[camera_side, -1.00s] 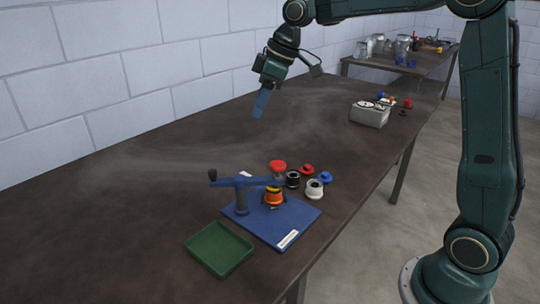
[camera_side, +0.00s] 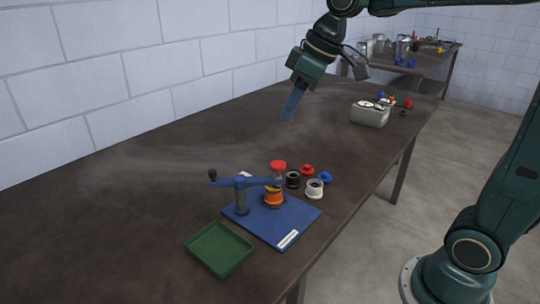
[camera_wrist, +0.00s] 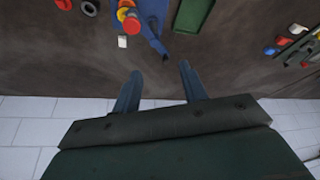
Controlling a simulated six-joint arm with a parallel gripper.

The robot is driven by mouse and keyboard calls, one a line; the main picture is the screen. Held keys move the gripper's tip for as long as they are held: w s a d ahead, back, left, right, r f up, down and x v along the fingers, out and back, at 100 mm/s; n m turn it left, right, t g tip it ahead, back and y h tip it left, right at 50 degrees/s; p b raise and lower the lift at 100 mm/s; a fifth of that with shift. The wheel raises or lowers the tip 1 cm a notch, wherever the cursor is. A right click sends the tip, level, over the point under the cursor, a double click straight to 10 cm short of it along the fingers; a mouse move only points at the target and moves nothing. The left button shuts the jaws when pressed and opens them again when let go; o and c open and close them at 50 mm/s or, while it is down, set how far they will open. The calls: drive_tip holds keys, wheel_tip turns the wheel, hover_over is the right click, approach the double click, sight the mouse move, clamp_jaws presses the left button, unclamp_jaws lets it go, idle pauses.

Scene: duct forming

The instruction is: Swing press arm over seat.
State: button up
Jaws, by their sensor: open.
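The blue press arm (camera_side: 251,181) sits on a post on the blue base plate (camera_side: 296,219), with a dark knob at its left end. Its right end, with a red-topped plunger (camera_side: 278,166), is over the orange part (camera_side: 274,196) at the seat. The seat itself is hidden by that part. In the wrist view the press (camera_wrist: 150,20) shows at the top, partly cut off. My gripper (camera_side: 286,117) is in the air behind the press, well apart from it. Its two blue fingers (camera_wrist: 158,85) are spread in the wrist view with nothing between them.
A green tray (camera_side: 219,249) lies in front of the press. Black, white, red and blue round parts (camera_side: 314,189) stand right of it. A grey box (camera_side: 370,114) with small parts is at the back right. The table's left side is clear.

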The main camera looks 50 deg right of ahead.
drive_tip(key=shift+m, duration=0.5)
drive_tip(key=shift+s+a, duration=0.15)
drive_tip(key=shift+s, duration=1.95)
drive_tip(key=shift+w, duration=0.1)
drive_tip(key=c, duration=0.7)
drive_tip(key=shift+w, duration=0.25)
clamp_jaws()
drive_tip(key=w+f+n+y, duration=0.1)
drive_tip(key=w+f+y, duration=0.15)
drive_tip(key=w, duration=1.35)
drive_tip(key=w+d+f+n+g+y, duration=0.1)
drive_tip(key=w+d+f+g+y, duration=0.1)
drive_tip(key=w+d+f, duration=0.3)
wheel_tip(320, 180, down, 3)
drive_tip(key=shift+w+d+f+y, duration=0.2)
drive_tip(key=shift+w+d+y, duration=0.15)
drive_tip(key=shift+w, duration=0.55)
